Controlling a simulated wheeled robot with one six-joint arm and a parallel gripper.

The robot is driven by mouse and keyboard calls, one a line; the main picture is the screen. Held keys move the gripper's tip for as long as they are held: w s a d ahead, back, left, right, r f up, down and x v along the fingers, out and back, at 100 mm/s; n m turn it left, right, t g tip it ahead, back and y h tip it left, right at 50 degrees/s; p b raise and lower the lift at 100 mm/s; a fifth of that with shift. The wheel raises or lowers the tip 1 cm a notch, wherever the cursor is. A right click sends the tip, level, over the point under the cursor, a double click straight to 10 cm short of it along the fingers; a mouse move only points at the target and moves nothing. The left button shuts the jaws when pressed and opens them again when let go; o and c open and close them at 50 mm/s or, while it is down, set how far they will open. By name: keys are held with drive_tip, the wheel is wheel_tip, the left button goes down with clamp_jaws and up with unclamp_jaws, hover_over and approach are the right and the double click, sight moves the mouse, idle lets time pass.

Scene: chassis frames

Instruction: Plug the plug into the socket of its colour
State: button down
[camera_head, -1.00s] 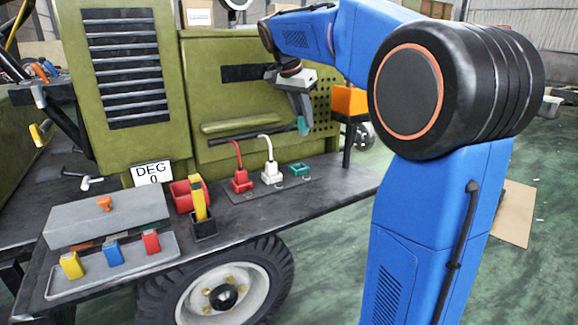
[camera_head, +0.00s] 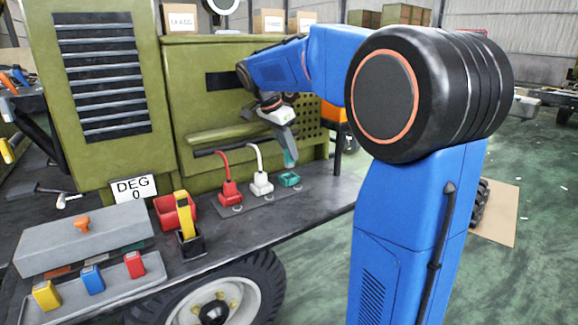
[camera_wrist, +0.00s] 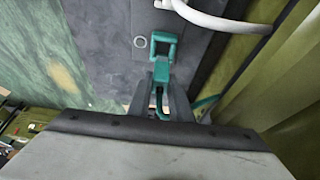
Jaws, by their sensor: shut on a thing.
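My gripper (camera_head: 286,146) is shut on the green plug (camera_head: 290,159) and holds it upright, just above the green socket (camera_head: 289,180). The head view seems to show a small gap between them. In the wrist view the plug (camera_wrist: 160,75) sits between the fingertips, in front of the green socket (camera_wrist: 154,37); whether they touch there cannot be told. A green cable (camera_wrist: 207,103) shows to the right of the fingers. A white plug with its cable stands in the white socket (camera_head: 262,188), and a red one in the red socket (camera_head: 229,195), both left of the green socket.
The sockets stand in a row on a dark shelf (camera_head: 250,222) before a green machine housing (camera_head: 190,110). To the left are a red bin (camera_head: 163,214), a yellow tool (camera_head: 183,212) in a black holder, and a tray (camera_head: 110,290) with coloured blocks.

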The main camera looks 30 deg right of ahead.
sight(289, 164)
drive_tip(key=shift+f, duration=2.65)
drive_tip(key=c, duration=1.6)
unclamp_jaws()
drive_tip(key=shift+r, duration=0.1)
drive_tip(key=v, duration=1.2)
